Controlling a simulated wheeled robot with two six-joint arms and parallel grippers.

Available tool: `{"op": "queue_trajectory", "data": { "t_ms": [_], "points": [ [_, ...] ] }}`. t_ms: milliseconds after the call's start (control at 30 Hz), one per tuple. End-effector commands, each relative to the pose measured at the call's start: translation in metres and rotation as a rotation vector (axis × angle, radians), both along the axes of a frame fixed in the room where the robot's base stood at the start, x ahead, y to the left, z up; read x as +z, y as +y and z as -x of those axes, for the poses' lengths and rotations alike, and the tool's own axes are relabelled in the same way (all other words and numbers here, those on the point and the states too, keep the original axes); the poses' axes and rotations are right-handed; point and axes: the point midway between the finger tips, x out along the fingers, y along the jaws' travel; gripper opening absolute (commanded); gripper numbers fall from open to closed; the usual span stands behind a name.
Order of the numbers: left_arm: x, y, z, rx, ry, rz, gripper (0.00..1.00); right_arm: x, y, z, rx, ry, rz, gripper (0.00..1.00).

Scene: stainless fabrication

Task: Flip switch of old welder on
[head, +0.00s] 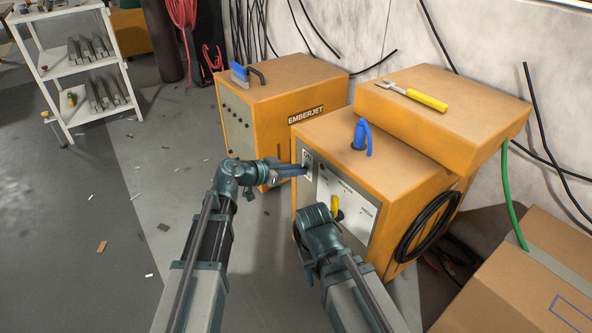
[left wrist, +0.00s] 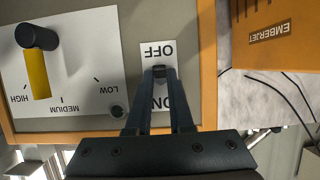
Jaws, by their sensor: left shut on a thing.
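The orange welder (head: 400,157) stands in front of me with its grey control panel facing me. In the left wrist view its white switch plate (left wrist: 185,62) appears upside down with OFF above and ON below. My left gripper (left wrist: 160,76) is shut on this lever; in the head view the left gripper (head: 303,170) reaches the panel's left edge.
A second orange welder marked EMBERJET (head: 285,98) stands behind left, with a blue-handled brush (head: 240,74) on top. A yellow-handled tool (head: 425,99) lies on the upper orange box. A cardboard box (head: 545,270) is at right, a white shelf (head: 80,68) at left. Scraps litter the open floor.

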Motion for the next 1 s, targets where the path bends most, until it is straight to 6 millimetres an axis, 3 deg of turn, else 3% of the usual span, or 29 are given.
{"op": "queue_trajectory", "data": {
  "t_ms": [233, 700, 1000],
  "points": [
    [0.008, 0.000, -0.001, 0.000, 0.031, -0.044, 0.00, 0.019, 0.000, 0.000, 0.000, 0.001, 0.000, 0.50],
    [0.027, -0.006, -0.006, -0.003, 0.243, -0.336, 0.00, 0.102, 0.000, 0.001, 0.013, 0.004, 0.001, 0.50],
    [0.030, -0.011, -0.009, -0.002, 0.369, -0.510, 0.00, 0.134, -0.001, 0.001, 0.015, 0.005, 0.003, 0.50]
  ]
}}
